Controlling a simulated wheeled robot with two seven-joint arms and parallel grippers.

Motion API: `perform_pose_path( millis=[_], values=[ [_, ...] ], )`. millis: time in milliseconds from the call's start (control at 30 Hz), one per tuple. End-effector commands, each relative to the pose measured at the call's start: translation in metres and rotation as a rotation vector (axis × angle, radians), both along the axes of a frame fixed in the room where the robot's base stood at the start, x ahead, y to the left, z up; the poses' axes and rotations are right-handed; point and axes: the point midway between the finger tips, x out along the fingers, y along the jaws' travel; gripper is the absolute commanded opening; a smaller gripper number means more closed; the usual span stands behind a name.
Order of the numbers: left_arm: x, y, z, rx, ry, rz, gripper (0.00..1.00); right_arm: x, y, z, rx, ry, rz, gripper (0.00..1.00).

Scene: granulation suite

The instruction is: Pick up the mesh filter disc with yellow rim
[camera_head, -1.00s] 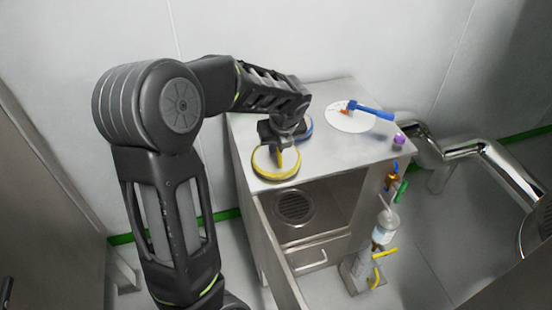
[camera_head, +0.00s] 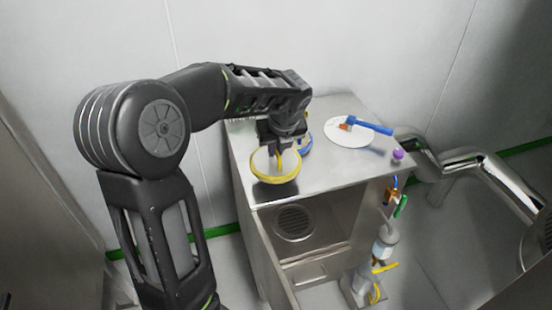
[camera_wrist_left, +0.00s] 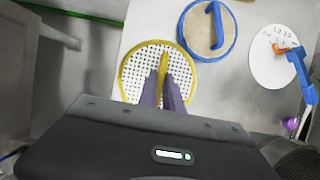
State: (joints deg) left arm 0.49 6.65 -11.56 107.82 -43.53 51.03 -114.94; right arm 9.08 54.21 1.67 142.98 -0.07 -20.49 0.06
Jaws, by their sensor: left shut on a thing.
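The mesh filter disc with yellow rim (camera_head: 262,176) is at the front left of the steel cabinet top in the head view. It looks raised a little, with a dark shadow on the top below it. In the left wrist view the disc (camera_wrist_left: 133,87) shows a white perforated mesh and a yellow handle bar across it. My left gripper (camera_head: 279,152) is above the disc. Its fingers (camera_wrist_left: 163,92) are shut on the yellow handle in the wrist view. My right gripper is not in view.
A blue-rimmed disc with a blue handle (camera_wrist_left: 208,28) lies just behind the yellow one. A white round plate (camera_head: 349,133) with a blue-handled tool (camera_head: 368,125) and a purple item (camera_head: 397,154) are further right. The steel cabinet (camera_head: 330,180) is open at the front.

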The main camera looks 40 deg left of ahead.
Motion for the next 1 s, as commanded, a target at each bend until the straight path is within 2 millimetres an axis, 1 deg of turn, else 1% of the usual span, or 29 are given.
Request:
perform_pose_path(
  millis=[33,100,200,300,400,1000],
  values=[
    [0.001,0.0,0.013,0.001,-0.005,-0.002,0.0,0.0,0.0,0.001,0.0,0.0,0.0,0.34],
    [0.001,0.0,0.026,0.0,-0.005,-0.001,0.0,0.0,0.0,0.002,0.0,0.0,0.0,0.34],
    [0.001,0.0,0.041,0.001,-0.003,-0.001,0.0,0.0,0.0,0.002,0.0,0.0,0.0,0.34],
    [0.0,0.0,0.049,0.001,-0.002,-0.001,0.0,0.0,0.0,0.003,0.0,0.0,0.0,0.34],
    [0.0,0.0,0.052,0.0,0.001,-0.002,0.0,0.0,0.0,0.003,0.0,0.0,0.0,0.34],
    [0.0,0.0,0.052,0.0,0.0,-0.001,0.0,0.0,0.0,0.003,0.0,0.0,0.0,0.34]
  ],
)
